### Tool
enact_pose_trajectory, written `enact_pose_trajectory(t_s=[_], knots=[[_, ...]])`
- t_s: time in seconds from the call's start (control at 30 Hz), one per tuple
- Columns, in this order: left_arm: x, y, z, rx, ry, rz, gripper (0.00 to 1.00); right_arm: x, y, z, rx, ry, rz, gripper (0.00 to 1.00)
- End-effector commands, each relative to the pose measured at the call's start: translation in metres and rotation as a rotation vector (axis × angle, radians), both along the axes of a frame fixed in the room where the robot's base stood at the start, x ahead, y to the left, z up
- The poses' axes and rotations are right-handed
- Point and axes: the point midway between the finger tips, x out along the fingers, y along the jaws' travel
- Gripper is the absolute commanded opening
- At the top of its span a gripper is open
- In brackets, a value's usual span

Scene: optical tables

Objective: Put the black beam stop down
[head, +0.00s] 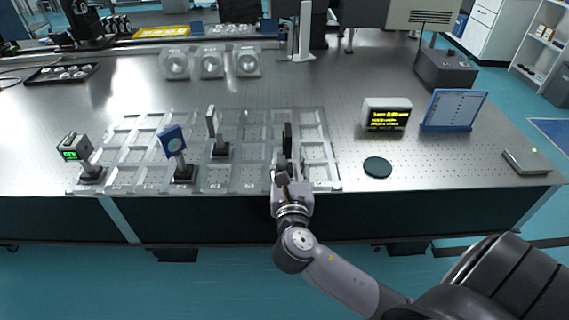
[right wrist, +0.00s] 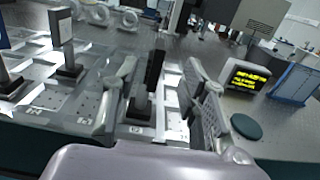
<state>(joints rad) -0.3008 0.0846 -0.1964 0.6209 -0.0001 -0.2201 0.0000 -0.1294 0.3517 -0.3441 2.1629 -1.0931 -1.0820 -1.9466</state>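The black beam stop (head: 288,137) is a dark upright plate on a post, in the right part of the clear compartment tray (head: 318,132). In the right wrist view the black beam stop (right wrist: 154,72) stands upright, its dark base low in a tray compartment. My right gripper (head: 289,168) reaches in from the front. In the right wrist view the fingers of my right gripper (right wrist: 162,98) are spread on both sides of the post, with visible gaps. Whether the base rests fully on the tray floor is hard to tell. My left gripper is not in view.
Other mounted parts stand in the trays to the left: a blue-faced one (head: 172,139), a pale plate (head: 212,122) and a green-display meter (head: 74,147). Right of the tray are a dark disc (head: 377,167), a yellow-text display (head: 387,115) and a blue-framed board (head: 453,110).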

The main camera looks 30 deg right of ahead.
Motion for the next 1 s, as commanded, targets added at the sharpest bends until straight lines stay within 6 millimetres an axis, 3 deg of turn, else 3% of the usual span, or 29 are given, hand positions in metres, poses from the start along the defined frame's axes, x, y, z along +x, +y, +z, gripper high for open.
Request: enact_pose_trajectory(t_s=[0.1,0.3,0.57,0.8,1.0], knots=[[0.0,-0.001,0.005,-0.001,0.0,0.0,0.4,0.024,-0.015,0.002,-0.001,-0.002,-0.002,0.4],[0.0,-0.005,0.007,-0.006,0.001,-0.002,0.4,0.053,-0.033,0.0,0.001,0.0,-0.001,0.4],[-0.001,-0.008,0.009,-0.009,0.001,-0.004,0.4,0.069,-0.043,-0.001,0.002,0.001,0.0,0.4],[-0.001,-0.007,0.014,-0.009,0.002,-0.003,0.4,0.099,-0.061,-0.004,0.002,0.0,-0.001,0.4],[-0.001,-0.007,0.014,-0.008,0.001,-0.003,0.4,0.107,-0.066,-0.005,0.003,0.001,0.002,0.4]])
